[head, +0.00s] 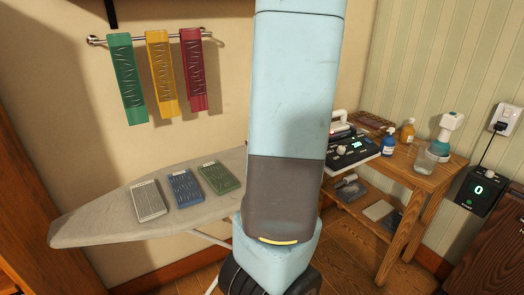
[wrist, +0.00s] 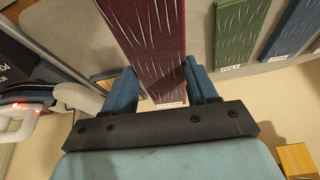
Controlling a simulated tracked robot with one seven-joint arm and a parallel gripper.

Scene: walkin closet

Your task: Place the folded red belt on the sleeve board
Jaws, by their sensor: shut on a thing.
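The folded red belt (wrist: 150,45) shows in the wrist view as a dark red slab with pale slanted marks and a small white label. My gripper (wrist: 165,86) is shut on it, with one blue finger at each side near its labelled end. The belt overlaps the grey board in that view; I cannot tell whether it touches it. In the head view, my arm hides the gripper and belt. The grey padded board (head: 85,228) stands at left and centre, its right part hidden behind my arm. I cannot make out a separate sleeve board.
Folded grey (head: 148,201), blue (head: 185,188) and green (head: 219,177) pieces lie on the board. Green, yellow and red strips hang from a wall rail (head: 97,40). A wooden side table (head: 400,172) at right carries an iron station (head: 351,152) and bottles.

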